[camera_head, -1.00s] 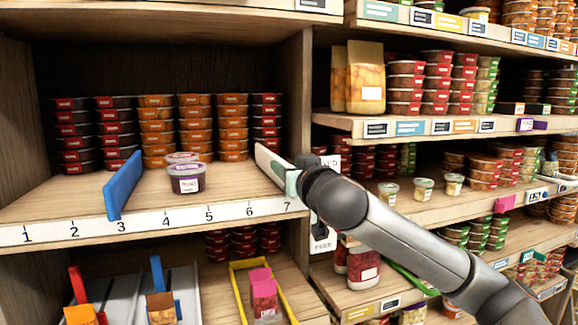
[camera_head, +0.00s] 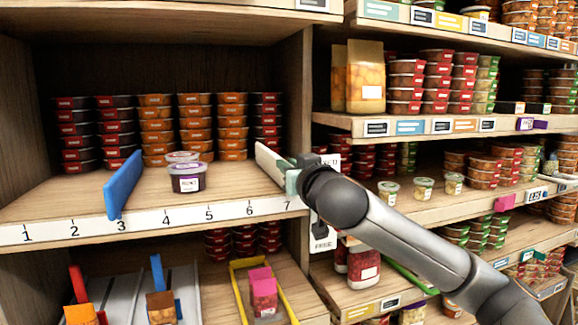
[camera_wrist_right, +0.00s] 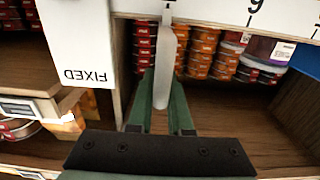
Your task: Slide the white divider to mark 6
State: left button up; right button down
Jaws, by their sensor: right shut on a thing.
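The white divider (camera_head: 270,164) stands on the upper left shelf, its front end close to mark 7 (camera_head: 289,206) and right of mark 6 (camera_head: 250,210). My right gripper (camera_head: 292,180) is at its front end. In the right wrist view, the green fingers (camera_wrist_right: 161,104) are shut on the divider (camera_wrist_right: 167,66), one on each side. My left gripper is not in view.
A blue divider (camera_head: 123,186) stands near mark 3. Purple-labelled tubs (camera_head: 187,177) sit between the dividers, with stacked tubs (camera_head: 233,127) behind. A wooden post (camera_head: 298,125) and a FIXED/FREE sign (camera_head: 325,238) are close right of my gripper.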

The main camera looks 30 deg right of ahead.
dwell(0.8)
jog(key=w+a+p, duration=0.1)
jog(key=a, duration=0.6)
jog(key=shift+w+a, duration=0.4)
jog(key=c, duration=0.8)
grip_release()
jog(key=shift+c, duration=0.2)
